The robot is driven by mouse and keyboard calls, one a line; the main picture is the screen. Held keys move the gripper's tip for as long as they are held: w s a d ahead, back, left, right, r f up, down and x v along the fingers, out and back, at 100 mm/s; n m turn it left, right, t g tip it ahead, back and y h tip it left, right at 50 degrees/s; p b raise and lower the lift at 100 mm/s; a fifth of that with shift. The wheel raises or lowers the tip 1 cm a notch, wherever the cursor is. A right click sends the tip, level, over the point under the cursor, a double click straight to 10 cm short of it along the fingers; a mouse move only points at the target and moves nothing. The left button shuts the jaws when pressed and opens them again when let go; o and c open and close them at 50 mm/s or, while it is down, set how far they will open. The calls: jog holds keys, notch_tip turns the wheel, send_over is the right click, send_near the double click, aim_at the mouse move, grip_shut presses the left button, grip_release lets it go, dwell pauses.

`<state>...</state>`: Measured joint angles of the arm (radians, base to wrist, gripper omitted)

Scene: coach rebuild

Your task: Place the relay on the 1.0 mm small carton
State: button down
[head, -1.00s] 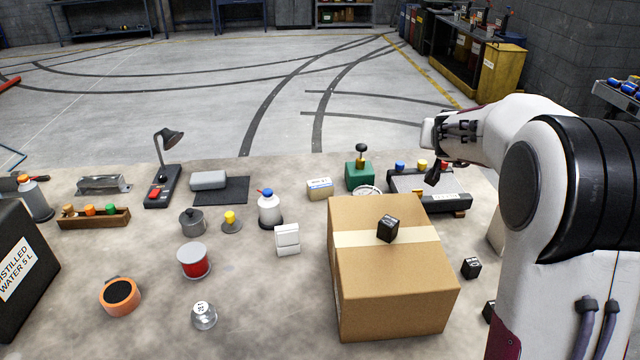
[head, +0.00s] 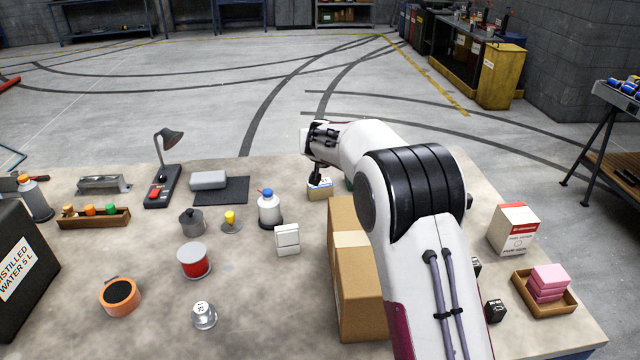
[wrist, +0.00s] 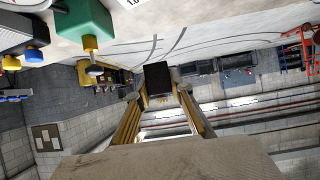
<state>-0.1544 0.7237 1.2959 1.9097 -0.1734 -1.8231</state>
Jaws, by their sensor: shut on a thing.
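My gripper (head: 315,177) is at the far side of the workbench, by the small carton. In the wrist view my gripper (wrist: 158,98) is shut on the relay (wrist: 158,76), a black block between its fingertips. The small carton (head: 321,192) is pale brown with a white and blue label. It stands behind the large cardboard box. Only a sliver of a white label reading "1.0" (wrist: 132,2) shows at the top edge of the wrist view. The gap between relay and carton cannot be told.
The large cardboard box (head: 358,282) stands in front, partly hidden by my arm. A green-based thing with a yellow part (wrist: 86,24) is close by in the wrist view. Black blocks (head: 495,310) lie at the right.

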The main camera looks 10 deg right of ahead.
jog(key=shift+w+a+f, duration=0.15)
jog(key=shift+a+f, duration=0.05)
jog(key=shift+a, duration=0.45)
jog(key=shift+w+a+f, duration=0.1)
jog(key=shift+a+f, duration=0.1)
jog(key=shift+a, duration=0.4)
jog(key=shift+f, duration=0.2)
send_over(320, 189)
jog(key=w+a, duration=0.2)
jog(key=a, duration=0.1)
jog(key=shift+w+d+f, duration=0.15)
jog(key=shift+f, duration=2.6)
jog(key=shift+f, duration=0.25)
jog(key=shift+f, duration=1.75)
jog(key=shift+f, duration=0.2)
jog(key=c, duration=1.8)
grip_release()
